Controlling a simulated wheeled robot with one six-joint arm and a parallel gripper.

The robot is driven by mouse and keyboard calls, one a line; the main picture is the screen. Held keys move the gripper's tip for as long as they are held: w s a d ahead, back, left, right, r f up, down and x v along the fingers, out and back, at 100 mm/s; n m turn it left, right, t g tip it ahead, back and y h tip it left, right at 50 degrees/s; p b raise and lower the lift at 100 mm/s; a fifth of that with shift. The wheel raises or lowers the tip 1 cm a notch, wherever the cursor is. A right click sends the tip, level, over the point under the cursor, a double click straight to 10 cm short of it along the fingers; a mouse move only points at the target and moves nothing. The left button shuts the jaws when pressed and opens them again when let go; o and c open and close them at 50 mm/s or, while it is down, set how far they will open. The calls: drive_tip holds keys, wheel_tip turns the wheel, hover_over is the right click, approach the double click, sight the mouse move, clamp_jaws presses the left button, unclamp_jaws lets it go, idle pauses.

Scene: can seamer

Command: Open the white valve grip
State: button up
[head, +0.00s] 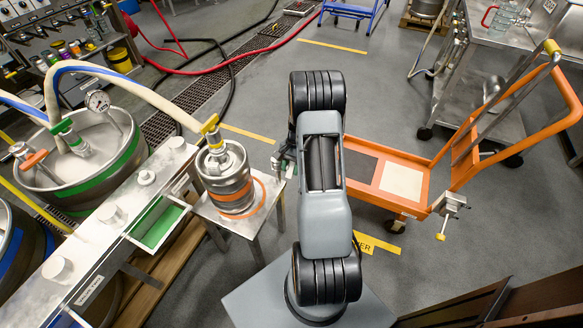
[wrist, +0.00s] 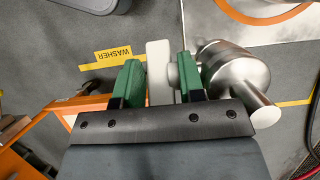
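The white valve grip (wrist: 158,72) is a pale upright block between the two green fingers of my gripper (wrist: 162,82) in the wrist view. The left finger appears to meet it. A narrow gap with a pale stub shows beside the right finger, so firm contact is not clear. The silver valve body (wrist: 230,70) lies just right of the fingers, with a round pipe end towards the lower right. In the head view my gripper (head: 284,168) is left of my arm, beside a small stand; the grip is too small or hidden to make out there.
A steel keg (head: 228,180) with an orange band stands on the small stand (head: 248,224), close left of my gripper. An orange cart (head: 415,205) is to the right. A steel counter (head: 100,240) and a large tank (head: 85,165) are at the left.

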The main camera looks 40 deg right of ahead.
drive_tip(key=c, duration=0.6)
drive_tip(key=shift+c, duration=0.2)
